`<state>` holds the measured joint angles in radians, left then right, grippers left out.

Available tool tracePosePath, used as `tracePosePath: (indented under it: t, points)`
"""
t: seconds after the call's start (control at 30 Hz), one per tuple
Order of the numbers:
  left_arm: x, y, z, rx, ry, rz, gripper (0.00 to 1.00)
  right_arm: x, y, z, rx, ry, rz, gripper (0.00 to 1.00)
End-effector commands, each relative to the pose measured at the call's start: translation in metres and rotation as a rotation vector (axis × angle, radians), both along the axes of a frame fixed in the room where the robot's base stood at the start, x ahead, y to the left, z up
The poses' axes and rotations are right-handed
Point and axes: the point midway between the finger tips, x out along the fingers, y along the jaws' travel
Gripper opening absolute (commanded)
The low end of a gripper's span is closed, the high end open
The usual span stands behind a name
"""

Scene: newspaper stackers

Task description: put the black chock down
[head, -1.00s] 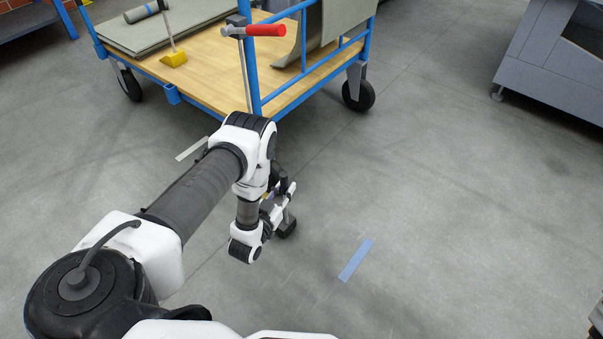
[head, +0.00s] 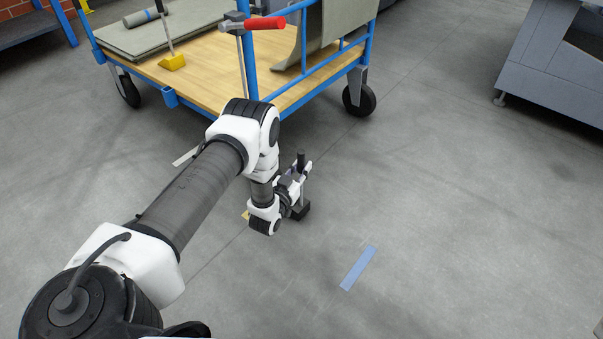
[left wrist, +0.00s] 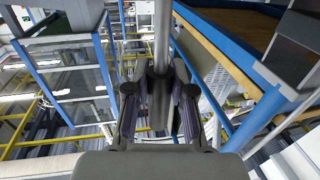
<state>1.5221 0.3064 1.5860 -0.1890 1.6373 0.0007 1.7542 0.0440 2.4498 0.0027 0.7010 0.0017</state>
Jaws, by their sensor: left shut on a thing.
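The black chock (head: 300,211) is a small dark block with an upright rod that has a black grip (head: 301,158) on top. It hangs below my left gripper (head: 297,181), at or just above the grey floor; I cannot tell if it touches. My left gripper is shut on the chock's rod, right of the arm's wrist. In the left wrist view, the gripper's two fingers (left wrist: 160,103) close around the rod (left wrist: 162,38); the block is not clearly seen there. My right gripper is not in view.
A blue cart (head: 215,88) with a wooden deck stands behind, bearing a yellow chock (head: 172,62) and grey sheets. A red-handled clamp (head: 262,23) is on its post. A blue tape strip (head: 358,267) lies on the floor. A grey machine (head: 545,75) stands far right. Floor to the right is clear.

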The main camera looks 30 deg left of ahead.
Motion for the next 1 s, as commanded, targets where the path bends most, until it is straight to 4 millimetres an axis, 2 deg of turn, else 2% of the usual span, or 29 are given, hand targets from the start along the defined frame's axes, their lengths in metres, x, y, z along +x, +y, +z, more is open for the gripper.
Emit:
tracePosePath:
  t: [0.2, 0.63, 0.67, 0.7, 0.73, 1.0]
  points:
    - [0.002, 0.0, -0.014, 0.0, -0.002, 0.0, 0.0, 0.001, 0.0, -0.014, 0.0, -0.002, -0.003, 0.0]
    - [0.002, 0.0, -0.017, 0.001, -0.002, 0.0, 0.0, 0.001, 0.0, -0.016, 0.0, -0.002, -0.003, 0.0]
    - [0.001, 0.0, -0.018, 0.0, 0.0, 0.0, 0.26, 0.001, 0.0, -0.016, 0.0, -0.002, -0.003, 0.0]
    - [0.001, 0.0, -0.017, 0.0, 0.0, 0.0, 0.41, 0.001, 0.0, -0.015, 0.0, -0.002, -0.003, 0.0]
    - [0.001, 0.0, -0.017, 0.0, 0.0, 0.0, 0.48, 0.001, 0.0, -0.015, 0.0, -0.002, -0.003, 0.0]
    - [0.001, 0.0, -0.017, 0.0, 0.0, 0.0, 0.48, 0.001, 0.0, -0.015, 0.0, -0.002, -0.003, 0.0]
